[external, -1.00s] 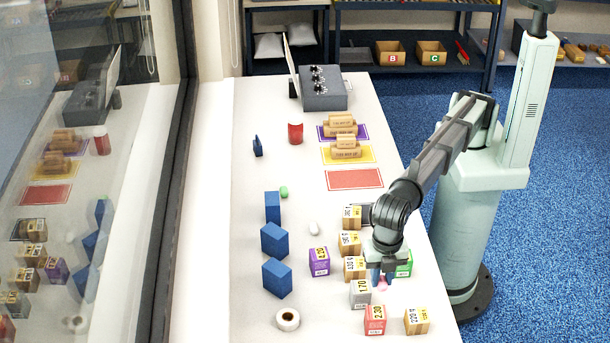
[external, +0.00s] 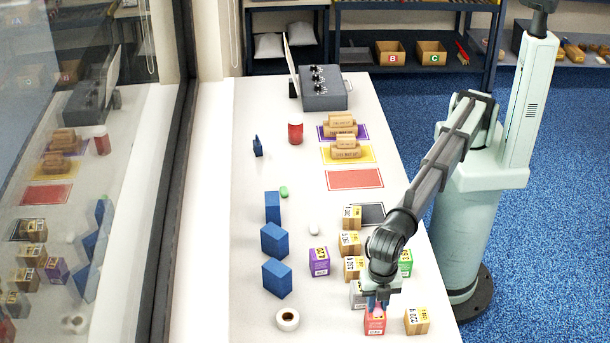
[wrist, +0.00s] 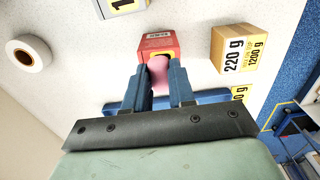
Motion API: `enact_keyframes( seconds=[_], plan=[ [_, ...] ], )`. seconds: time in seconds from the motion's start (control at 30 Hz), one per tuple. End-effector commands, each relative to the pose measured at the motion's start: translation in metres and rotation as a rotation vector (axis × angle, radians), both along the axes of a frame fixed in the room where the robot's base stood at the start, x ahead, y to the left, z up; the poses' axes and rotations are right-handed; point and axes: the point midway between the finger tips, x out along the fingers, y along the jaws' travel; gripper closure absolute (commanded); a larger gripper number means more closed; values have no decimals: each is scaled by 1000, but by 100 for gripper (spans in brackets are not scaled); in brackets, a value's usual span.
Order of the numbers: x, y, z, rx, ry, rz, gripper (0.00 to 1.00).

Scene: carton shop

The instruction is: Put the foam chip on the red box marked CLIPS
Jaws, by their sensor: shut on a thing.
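My gripper (external: 377,301) is shut on a pink foam chip (external: 377,311). The chip also shows between the blue fingers (wrist: 168,88) in the wrist view, as a pink piece (wrist: 160,70). The red box (external: 375,324) stands near the front of the table, directly under the gripper. In the wrist view the red box (wrist: 150,42) is just beyond the fingertips, partly covered by the chip. I cannot tell whether chip and box touch, and I cannot read the word CLIPS on the box.
A cardboard box (external: 416,321) stands right of the red box, and a grey box (external: 358,294) is close behind it. A tape roll (external: 287,319) and several blue blocks (external: 277,278) are to the left. A white chip (external: 314,230) and a green chip (external: 284,192) lie farther back.

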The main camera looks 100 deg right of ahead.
Motion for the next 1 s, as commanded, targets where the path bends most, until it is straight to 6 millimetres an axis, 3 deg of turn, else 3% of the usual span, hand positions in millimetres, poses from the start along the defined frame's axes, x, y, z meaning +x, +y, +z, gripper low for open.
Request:
enact_keyframes(
  seconds=[0.33, 0.37, 0.6, 1.0],
  plan=[
    [0, 0, -3, 0, 0, 0, 100],
    [0, 0, -3, 0, 0, 0, 74],
    [0, 0, -2, 0, 0, 0, 51],
    [0, 0, 7, 0, 0, 0, 50]
  ],
)
